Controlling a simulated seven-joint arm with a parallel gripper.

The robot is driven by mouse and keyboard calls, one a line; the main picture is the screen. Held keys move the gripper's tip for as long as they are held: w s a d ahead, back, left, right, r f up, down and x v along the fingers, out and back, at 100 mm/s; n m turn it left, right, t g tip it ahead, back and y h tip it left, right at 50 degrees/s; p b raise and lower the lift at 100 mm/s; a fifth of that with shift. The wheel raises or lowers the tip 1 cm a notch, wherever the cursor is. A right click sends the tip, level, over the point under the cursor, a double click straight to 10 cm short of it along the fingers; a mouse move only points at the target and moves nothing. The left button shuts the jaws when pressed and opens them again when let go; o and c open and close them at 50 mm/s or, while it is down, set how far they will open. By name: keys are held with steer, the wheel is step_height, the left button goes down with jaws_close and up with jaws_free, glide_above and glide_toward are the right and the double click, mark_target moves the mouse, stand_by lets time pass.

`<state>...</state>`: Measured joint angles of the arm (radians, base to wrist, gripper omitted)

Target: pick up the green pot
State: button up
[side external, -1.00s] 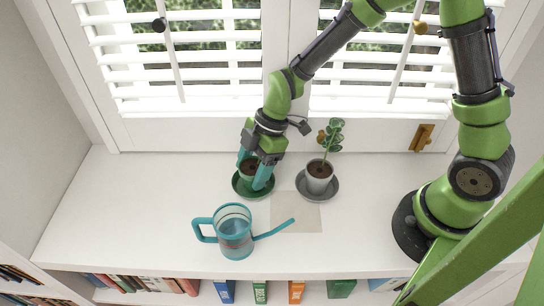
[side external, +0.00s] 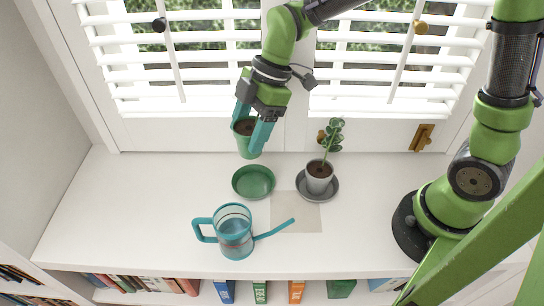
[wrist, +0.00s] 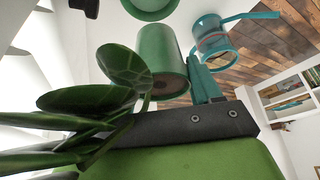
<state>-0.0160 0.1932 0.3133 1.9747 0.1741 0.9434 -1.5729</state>
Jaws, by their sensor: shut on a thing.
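The green pot (side external: 247,142) with dark soil is held upright between the teal fingers of my gripper (side external: 251,130). It hangs in the air above and behind its green saucer (side external: 254,182), which is empty on the white surface. My gripper is shut on the pot, with one finger on each side. In the wrist view the green pot (wrist: 163,58) is close up, its soil end toward the camera, and a teal finger (wrist: 204,80) touches its side. Part of the saucer (wrist: 153,4) shows beyond it.
A grey pot (side external: 319,181) with a leafy plant stands in a dark saucer at the right. A teal watering can (side external: 236,238) stands in front. Shuttered windows (side external: 200,70) rise behind. Large green leaves (wrist: 90,97) cross the wrist view; their pot is hidden there.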

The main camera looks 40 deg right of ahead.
steer(key=s+a+r, duration=0.2)
steer(key=s+a, duration=1.1)
steer(key=shift+s+a+r, duration=0.35)
steer(key=shift+s+a, duration=0.05)
step_height(320, 180, up, 5)
steer(key=w, duration=0.1)
steer(key=w+d+m+t, duration=0.1)
steer(key=w+d+m, duration=0.3)
steer(key=w+d, duration=0.95)
steer(key=f, duration=1.5)
steer(key=shift+s+d+f, duration=0.2)
steer(key=shift+d+f, duration=0.1)
steer(key=shift+f, duration=0.05)
steer(key=shift+f+t+h, duration=0.3)
steer(key=shift+f, duration=1.35)
